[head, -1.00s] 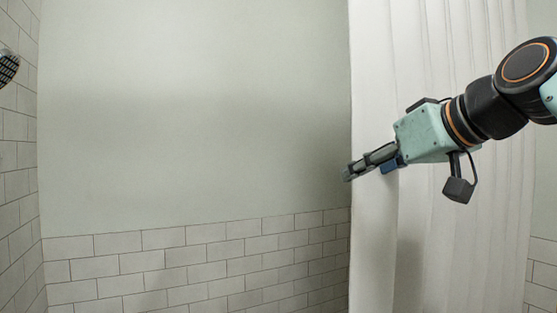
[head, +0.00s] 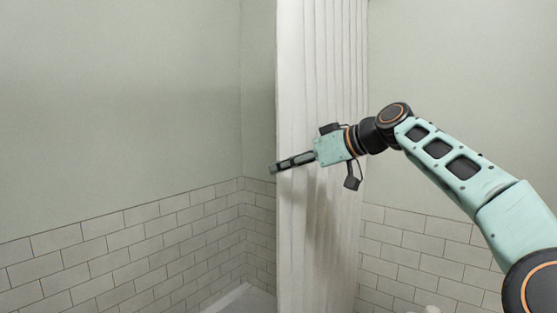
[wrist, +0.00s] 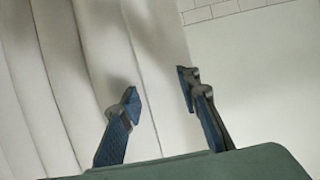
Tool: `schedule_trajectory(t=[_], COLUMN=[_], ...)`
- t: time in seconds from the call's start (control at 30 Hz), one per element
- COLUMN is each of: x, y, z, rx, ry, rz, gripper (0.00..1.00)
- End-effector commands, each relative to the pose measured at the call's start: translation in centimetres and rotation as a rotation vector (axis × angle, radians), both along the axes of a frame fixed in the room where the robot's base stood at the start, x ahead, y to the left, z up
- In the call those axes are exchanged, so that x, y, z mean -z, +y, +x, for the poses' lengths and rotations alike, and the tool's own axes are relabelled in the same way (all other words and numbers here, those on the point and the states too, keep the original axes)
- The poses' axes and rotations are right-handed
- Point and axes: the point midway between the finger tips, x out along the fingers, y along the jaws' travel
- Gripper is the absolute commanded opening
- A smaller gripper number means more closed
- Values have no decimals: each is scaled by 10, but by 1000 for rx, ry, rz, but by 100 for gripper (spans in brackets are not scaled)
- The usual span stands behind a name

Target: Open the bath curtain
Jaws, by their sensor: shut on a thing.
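The white pleated bath curtain (head: 325,80) hangs upright in the middle of the head view, bunched into a narrow strip with vertical folds. My gripper (head: 274,168) lies across the front of it, with its fingertips at the curtain's left edge. In the wrist view, the curtain (wrist: 75,75) fills the left and middle, and its edge runs down beside the right finger. The two fingers of my gripper (wrist: 159,90) stand some way apart with curtain cloth between them. The exact contact at the fingertips is hard to see.
Tiled lower walls (head: 120,245) with plain green-grey wall above stand behind and on both sides. A pale ledge, perhaps a tub rim (head: 240,301), shows low left of the curtain.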

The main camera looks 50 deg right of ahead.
Motion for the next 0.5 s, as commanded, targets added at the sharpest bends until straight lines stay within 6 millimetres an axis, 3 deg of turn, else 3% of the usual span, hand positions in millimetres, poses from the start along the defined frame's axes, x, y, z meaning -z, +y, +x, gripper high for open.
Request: schedule_trajectory(t=[0.37,0.4,0.5], x=[-1,-1,-1], y=[-2,-2,-2], z=[0,0,0], rx=[3,3,2], ry=[-3,-3,-3], rz=[0,0,0], gripper=[0,35,46])
